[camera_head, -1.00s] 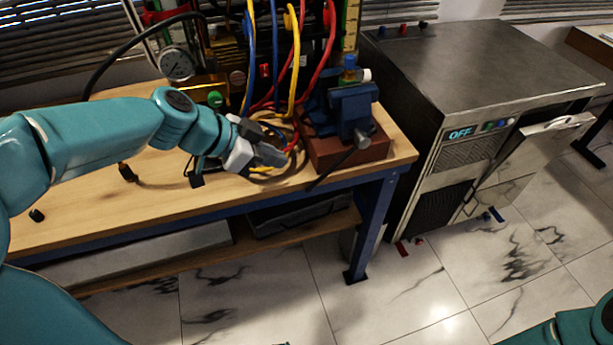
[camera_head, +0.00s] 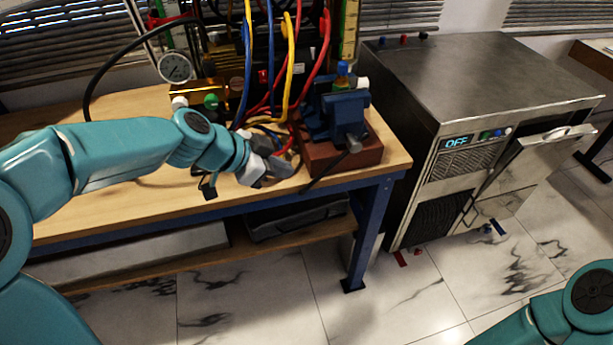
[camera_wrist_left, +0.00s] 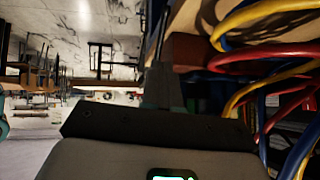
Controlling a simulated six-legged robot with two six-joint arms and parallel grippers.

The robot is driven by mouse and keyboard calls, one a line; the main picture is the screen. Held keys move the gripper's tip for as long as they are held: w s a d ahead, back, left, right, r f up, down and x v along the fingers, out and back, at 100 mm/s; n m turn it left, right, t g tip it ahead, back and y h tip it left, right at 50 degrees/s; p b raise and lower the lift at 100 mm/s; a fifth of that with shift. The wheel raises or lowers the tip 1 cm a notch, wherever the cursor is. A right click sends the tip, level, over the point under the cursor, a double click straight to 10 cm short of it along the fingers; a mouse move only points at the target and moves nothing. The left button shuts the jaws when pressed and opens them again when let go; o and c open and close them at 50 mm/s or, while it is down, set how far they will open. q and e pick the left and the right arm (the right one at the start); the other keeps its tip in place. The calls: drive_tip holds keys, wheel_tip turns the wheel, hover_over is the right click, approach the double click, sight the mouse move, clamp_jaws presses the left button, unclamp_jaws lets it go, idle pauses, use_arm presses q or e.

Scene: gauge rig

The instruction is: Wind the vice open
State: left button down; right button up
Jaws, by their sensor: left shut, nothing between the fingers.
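The blue vice (camera_head: 336,112) stands on a red-brown block (camera_head: 352,159) at the bench's right end. Its dark handle bar (camera_head: 325,172) slants from the screw end down to the left, past the bench's front edge. My left gripper (camera_head: 283,168) is shut and empty just left of the block and the bar, apart from the bar as far as I can tell. In the left wrist view its fingers (camera_wrist_left: 172,85) are close together, near the red-brown block (camera_wrist_left: 190,52). My right gripper is out of view; only part of that arm shows at lower right.
Red, yellow and blue hoses (camera_head: 268,75) hang behind my left gripper and loop onto the wooden bench (camera_head: 130,202). A pressure gauge (camera_head: 175,68) stands at the back. A steel machine (camera_head: 470,90) reading OFF stands to the right.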

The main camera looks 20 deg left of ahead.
sight(315, 180)
use_arm(q)
drive_tip(key=x, duration=0.8)
drive_tip(key=shift+w+d+f, duration=0.1)
drive_tip(key=shift+f+b, duration=0.25)
drive_tip(key=shift+b, duration=0.35)
drive_tip(key=f+b, duration=0.1)
drive_tip(key=b, duration=0.5)
drive_tip(key=w+d+f+t+h+b, duration=0.1)
drive_tip(key=b, duration=0.5)
drive_tip(key=d+f+t+h+b, duration=0.1)
drive_tip(key=b, duration=0.5)
drive_tip(key=shift+w+f, duration=0.15)
drive_tip(key=shift+f, duration=0.05)
drive_tip(key=shift+w+d+f+b, duration=0.25)
drive_tip(key=shift+d+b, duration=0.15)
drive_tip(key=shift+b, duration=0.35)
drive_tip(key=shift+w+d+f+b, duration=0.25)
drive_tip(key=shift+d+b, duration=0.15)
drive_tip(key=shift+b, duration=0.3)
drive_tip(key=shift+r, duration=0.1)
